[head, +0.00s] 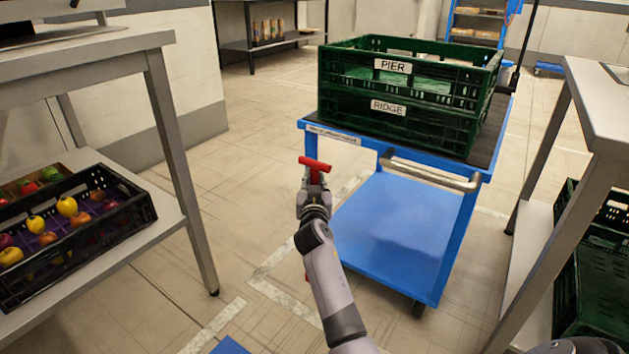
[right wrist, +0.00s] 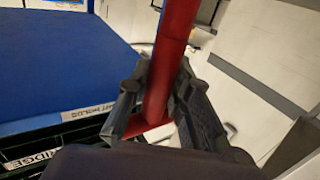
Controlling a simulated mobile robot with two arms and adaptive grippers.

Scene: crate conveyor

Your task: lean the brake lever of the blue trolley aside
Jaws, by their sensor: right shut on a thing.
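The blue trolley (head: 395,225) stands ahead, with a blue lower deck and a steel handle bar (head: 432,174) at its near end. The red brake lever (head: 314,164) is at the trolley's near left corner, its crossbar top showing above my right gripper (head: 313,193). That gripper is shut on the lever's shaft. In the right wrist view the red lever (right wrist: 172,50) passes between the two fingers of the right gripper (right wrist: 160,92). My arm hides most of the lower shaft, so I cannot tell exactly how far it leans. My left gripper is not in view.
Two stacked green crates, PIER (head: 430,90) and RIDGE (head: 345,108), ride on the trolley's top. A steel table (head: 90,45) with a black fruit crate (head: 85,245) on its lower shelf stands left. Another table (head: 600,105) stands close right. Floor left of the trolley is clear.

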